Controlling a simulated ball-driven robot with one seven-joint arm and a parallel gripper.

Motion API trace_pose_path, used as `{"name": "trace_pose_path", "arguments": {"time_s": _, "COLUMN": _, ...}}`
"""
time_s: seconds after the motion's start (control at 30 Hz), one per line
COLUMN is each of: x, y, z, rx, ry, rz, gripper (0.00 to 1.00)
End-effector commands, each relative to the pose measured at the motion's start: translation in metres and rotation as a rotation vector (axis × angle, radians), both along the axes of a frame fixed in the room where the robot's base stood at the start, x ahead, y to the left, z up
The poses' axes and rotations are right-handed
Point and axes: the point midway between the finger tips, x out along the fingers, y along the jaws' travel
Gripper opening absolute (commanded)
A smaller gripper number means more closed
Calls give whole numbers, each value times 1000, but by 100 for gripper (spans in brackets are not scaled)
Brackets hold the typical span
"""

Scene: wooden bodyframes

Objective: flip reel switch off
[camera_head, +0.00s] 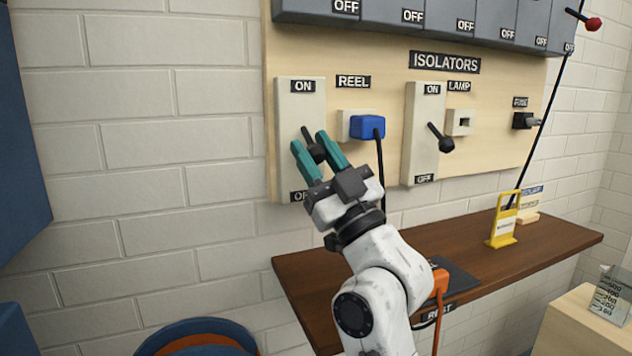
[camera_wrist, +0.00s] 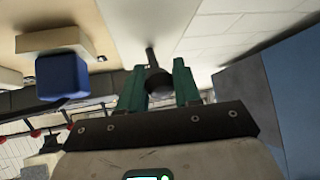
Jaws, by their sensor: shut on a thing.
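The reel switch is a pale plate (camera_head: 290,108) on the wooden panel, with ON at its top and a partly hidden OFF label (camera_head: 299,196) at its bottom. Its black lever (camera_head: 309,137) sticks out near mid-plate, with its knob lower than its pivot. My gripper (camera_head: 316,150) has teal fingers on either side of the knob and is shut on it. In the wrist view the lever knob (camera_wrist: 158,82) sits between the two fingers of my gripper (camera_wrist: 159,88).
A blue plug (camera_head: 367,128) with a hanging black cable is close right of my gripper. The lamp switch (camera_head: 421,150) is farther right. A dark wooden shelf (camera_head: 480,245) with a yellow stand (camera_head: 503,225) juts out below.

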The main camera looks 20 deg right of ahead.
Motion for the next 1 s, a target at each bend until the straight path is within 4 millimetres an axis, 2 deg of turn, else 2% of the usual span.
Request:
{"name": "trace_pose_path", "arguments": {"time_s": 0.03, "x": 0, "y": 0, "z": -7, "rx": -1, "ry": -15, "rz": 0, "gripper": 0}}
{"name": "trace_pose_path", "arguments": {"time_s": 0.87, "x": 2, "y": 1, "z": -4, "rx": 0, "ry": -74, "rz": 1, "gripper": 0}}
{"name": "trace_pose_path", "arguments": {"time_s": 0.9, "x": 2, "y": 1, "z": -4, "rx": 0, "ry": -74, "rz": 1, "gripper": 36}}
{"name": "trace_pose_path", "arguments": {"time_s": 1.0, "x": 3, "y": 1, "z": -4, "rx": 0, "ry": -73, "rz": 1, "gripper": 45}}
